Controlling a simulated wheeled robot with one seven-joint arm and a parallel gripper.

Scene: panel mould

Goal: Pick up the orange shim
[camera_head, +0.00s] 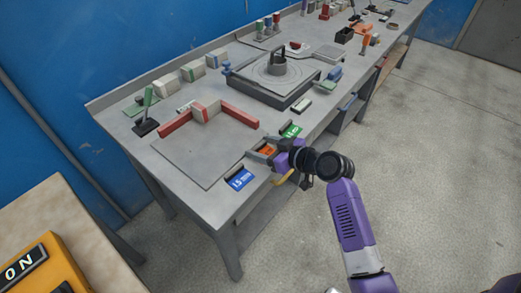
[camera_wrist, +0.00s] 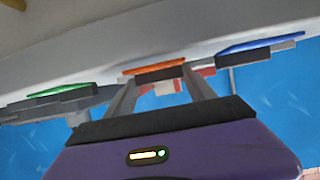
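The orange shim (camera_head: 267,150) lies at the front edge of the grey workbench, between a green shim (camera_head: 291,131) and a blue shim (camera_head: 240,179). My gripper (camera_head: 264,151) is at the orange shim, with its fingers apart. In the wrist view, the orange shim (camera_wrist: 153,68) shows beyond the fingertips of my gripper (camera_wrist: 160,78), on a dark support. One finger is toward each side of it; I cannot tell whether they touch it. The green shim (camera_wrist: 58,90) is left and the blue shim (camera_wrist: 260,43) right there. My wrist hides part of the orange shim's surroundings in the head view.
A flat grey plate (camera_head: 200,155) with red bars (camera_head: 172,136) along its edges lies behind the shims. A dark square fixture with a round plate (camera_head: 275,80) stands farther back. A lever (camera_head: 146,112) stands at the bench's left. The floor in front is clear.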

